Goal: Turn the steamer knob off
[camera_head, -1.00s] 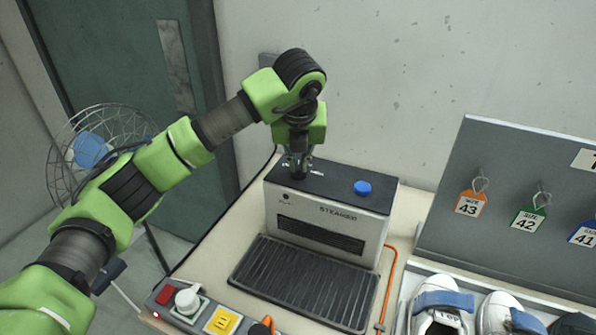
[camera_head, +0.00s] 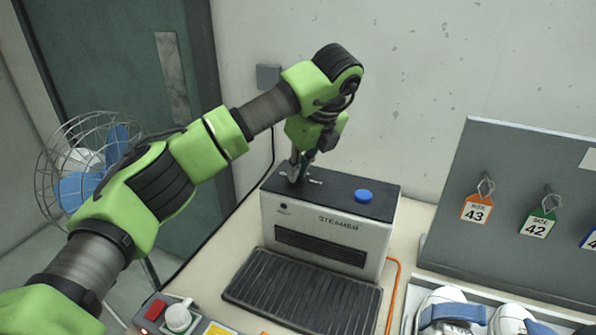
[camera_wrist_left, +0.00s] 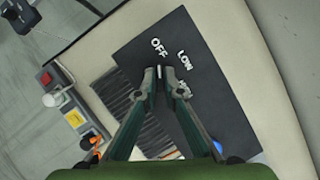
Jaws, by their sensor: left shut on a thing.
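The steamer (camera_head: 325,232) is a pale box with a black top and a dark front grille. My left gripper (camera_head: 297,178) comes down, tilted, onto the left part of its top. In the left wrist view its fingertips (camera_wrist_left: 160,73) are close together over the dial, just below the word OFF. LOW and a partly covered third label lie to the right of the fingertips. The gripper is shut on the knob, which the fingers mostly hide, so its exact pointing is hard to tell. My right gripper is not in view.
A blue button (camera_head: 363,196) sits on the steamer's top, to the right. A black ribbed tray (camera_head: 300,290) lies in front. A control box with a red button (camera_head: 155,310) is at lower left. Shoes (camera_head: 450,312) and a tag board (camera_head: 520,200) stand right. A wire fan (camera_head: 85,175) is at left.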

